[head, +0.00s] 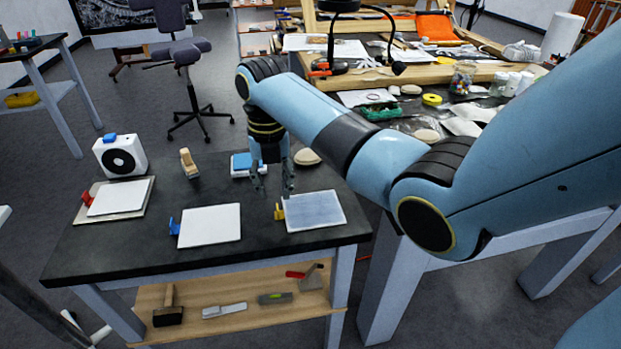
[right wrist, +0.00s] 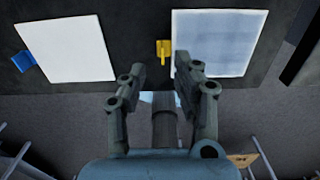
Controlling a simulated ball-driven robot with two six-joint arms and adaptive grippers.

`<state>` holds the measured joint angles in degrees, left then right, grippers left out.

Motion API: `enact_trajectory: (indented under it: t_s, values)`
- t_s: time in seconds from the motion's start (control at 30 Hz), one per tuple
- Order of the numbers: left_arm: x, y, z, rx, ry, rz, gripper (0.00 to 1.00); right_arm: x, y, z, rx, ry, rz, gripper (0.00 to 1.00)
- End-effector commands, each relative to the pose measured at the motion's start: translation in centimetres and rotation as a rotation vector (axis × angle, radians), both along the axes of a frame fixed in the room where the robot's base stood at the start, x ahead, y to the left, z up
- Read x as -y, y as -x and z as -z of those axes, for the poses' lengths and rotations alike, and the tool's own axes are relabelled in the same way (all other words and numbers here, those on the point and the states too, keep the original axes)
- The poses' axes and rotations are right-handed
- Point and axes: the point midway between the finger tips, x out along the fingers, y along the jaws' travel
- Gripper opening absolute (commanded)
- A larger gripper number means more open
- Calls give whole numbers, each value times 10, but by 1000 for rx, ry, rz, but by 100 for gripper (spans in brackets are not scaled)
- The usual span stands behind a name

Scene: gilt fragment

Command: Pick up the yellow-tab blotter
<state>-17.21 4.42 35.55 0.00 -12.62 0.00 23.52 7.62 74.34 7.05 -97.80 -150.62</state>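The yellow-tab blotter is a flat pale blue-grey pad (head: 315,210) at the right end of the dark table, with an upright yellow tab (head: 279,211) at its left edge. In the right wrist view the pad (right wrist: 218,42) is at upper right and its yellow tab (right wrist: 163,50) is near the top middle. My right gripper (head: 273,189) is open and empty, pointing down above the table near the tab. In the right wrist view its fingers (right wrist: 160,84) are apart, below the tab in the picture, not touching it. My left gripper is not in view.
A white pad with a blue tab (head: 209,226) lies to the left, and one with a red tab (head: 117,197) farther left. Behind are a white device (head: 120,156), a wooden stamp-like piece (head: 188,163), a blue-and-white block (head: 241,165) and a round stone (head: 307,157).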

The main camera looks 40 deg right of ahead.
Motion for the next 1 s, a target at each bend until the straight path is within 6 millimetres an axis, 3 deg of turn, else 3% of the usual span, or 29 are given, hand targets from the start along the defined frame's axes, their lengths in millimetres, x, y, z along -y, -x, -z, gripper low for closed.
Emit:
enact_trajectory:
  t_s: [0.3,0.6,0.83,1.0]
  values:
    - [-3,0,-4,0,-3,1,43,1,5,45,-3,-1,0,31]
    - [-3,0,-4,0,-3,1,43,1,5,50,-1,-1,0,31]
    - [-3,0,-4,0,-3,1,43,1,5,50,-1,-1,1,1]
    - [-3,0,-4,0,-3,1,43,1,5,50,-1,-1,1,0]
